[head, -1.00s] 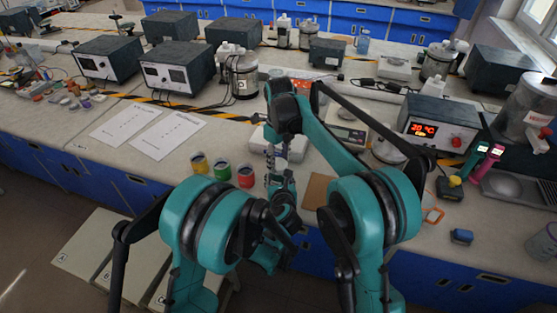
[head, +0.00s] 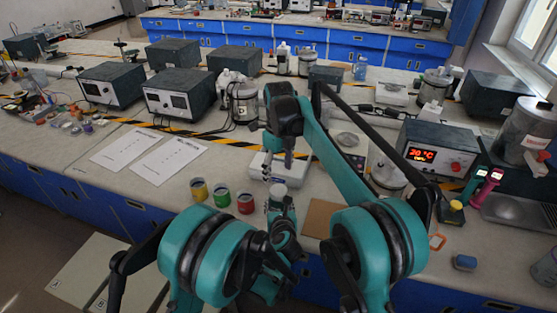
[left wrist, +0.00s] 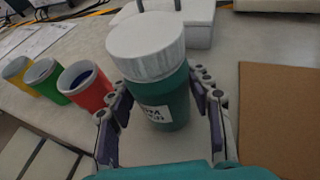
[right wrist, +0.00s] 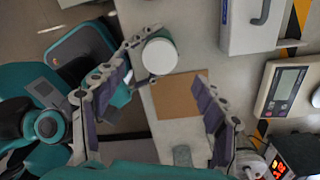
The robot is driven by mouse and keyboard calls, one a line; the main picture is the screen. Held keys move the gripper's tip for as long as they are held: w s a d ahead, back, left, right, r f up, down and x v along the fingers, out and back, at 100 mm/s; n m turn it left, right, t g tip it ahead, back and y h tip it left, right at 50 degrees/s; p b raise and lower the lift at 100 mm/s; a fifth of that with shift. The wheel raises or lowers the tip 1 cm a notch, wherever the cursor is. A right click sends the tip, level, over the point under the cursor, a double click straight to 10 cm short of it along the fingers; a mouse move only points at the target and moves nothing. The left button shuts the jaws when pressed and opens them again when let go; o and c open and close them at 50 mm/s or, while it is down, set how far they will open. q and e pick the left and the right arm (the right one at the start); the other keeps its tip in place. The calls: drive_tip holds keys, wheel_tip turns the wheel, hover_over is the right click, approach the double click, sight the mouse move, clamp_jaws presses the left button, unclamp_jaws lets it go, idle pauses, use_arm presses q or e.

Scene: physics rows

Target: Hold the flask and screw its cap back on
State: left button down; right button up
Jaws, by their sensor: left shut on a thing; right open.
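The teal flask (left wrist: 165,105) with a white label stands upright in the left wrist view. My left gripper (left wrist: 163,92) is shut around its body. A white ribbed cap (left wrist: 146,45) sits on the flask's top. I cannot tell how tightly it is screwed on. In the right wrist view the cap (right wrist: 159,56) shows from above, with the flask body mostly hidden under it. My right gripper (right wrist: 160,80) is open and empty, its fingers spread wide either side of the cap and apart from it. In the head view the right gripper (head: 280,162) is above the flask.
Yellow (head: 199,189), green (head: 222,195) and red (head: 245,203) cans stand left of the flask. A brown board (head: 320,217) lies to the right. A white device (head: 285,168) stands behind, and a heater with a red display (head: 438,146) is at the right.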

wheel_tip(320, 180, up, 5)
drive_tip(key=shift+r, duration=0.1)
idle(0.3)
use_arm(q)
drive_tip(key=c, duration=0.6)
unclamp_jaws()
drive_tip(key=a+v, duration=0.1)
drive_tip(key=v, duration=1)
drive_tip(key=shift+s+d, duration=0.45)
drive_tip(key=shift+d, duration=0.05)
drive_tip(key=shift+r, duration=0.1)
